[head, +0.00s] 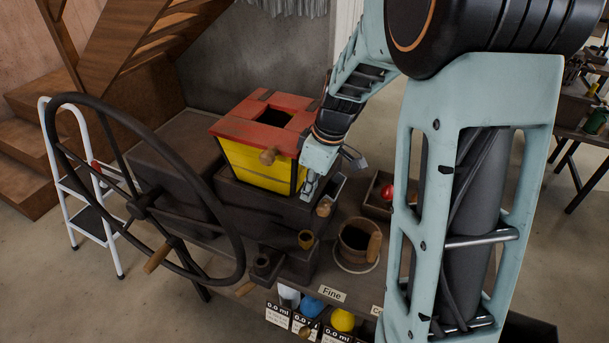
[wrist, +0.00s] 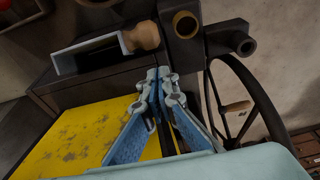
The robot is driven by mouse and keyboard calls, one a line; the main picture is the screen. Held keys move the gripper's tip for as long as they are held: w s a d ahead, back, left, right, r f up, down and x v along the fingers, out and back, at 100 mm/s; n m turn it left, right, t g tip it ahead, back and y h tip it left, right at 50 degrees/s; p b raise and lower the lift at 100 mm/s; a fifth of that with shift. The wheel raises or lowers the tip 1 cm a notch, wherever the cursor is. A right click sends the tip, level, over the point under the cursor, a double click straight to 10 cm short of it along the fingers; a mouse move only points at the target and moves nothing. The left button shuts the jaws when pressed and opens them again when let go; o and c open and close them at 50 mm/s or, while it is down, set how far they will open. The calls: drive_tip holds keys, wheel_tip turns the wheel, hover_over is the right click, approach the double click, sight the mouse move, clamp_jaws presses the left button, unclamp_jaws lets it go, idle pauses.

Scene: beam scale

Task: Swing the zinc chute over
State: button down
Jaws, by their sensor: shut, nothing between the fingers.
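The zinc chute (head: 337,186) is a small grey trough with a wooden knob (head: 324,208) at its near end. It sits just right of the yellow hopper with the red top (head: 262,165), by the dark machine body. In the wrist view the chute (wrist: 88,54) lies at upper left, its knob (wrist: 146,36) pointing right. My gripper (head: 308,192) points down between the yellow hopper and the chute. In the wrist view its fingertips (wrist: 161,78) are together and empty, close below the knob. I cannot tell whether they touch the chute.
A large dark handwheel (head: 143,205) stands at left. A brass-rimmed cup (head: 306,239) and a dark spout (head: 262,264) stick out in front. A wooden bucket (head: 358,243) and a tray with a red ball (head: 386,192) are to the right. Labelled bins (head: 308,308) sit below.

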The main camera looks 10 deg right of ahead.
drive_tip(key=shift+s+d+f, duration=0.4)
drive_tip(key=shift+s+d, duration=0.2)
drive_tip(key=shift+d, duration=0.15)
drive_tip(key=shift+d+f+b, duration=0.1)
drive_tip(key=shift+f+b, duration=0.05)
drive_tip(key=shift+b, duration=0.4)
drive_tip(key=shift+s+d, duration=0.15)
drive_tip(key=shift+s, duration=0.05)
drive_tip(key=shift+y+b, duration=0.3)
drive_tip(key=shift+b, duration=0.25)
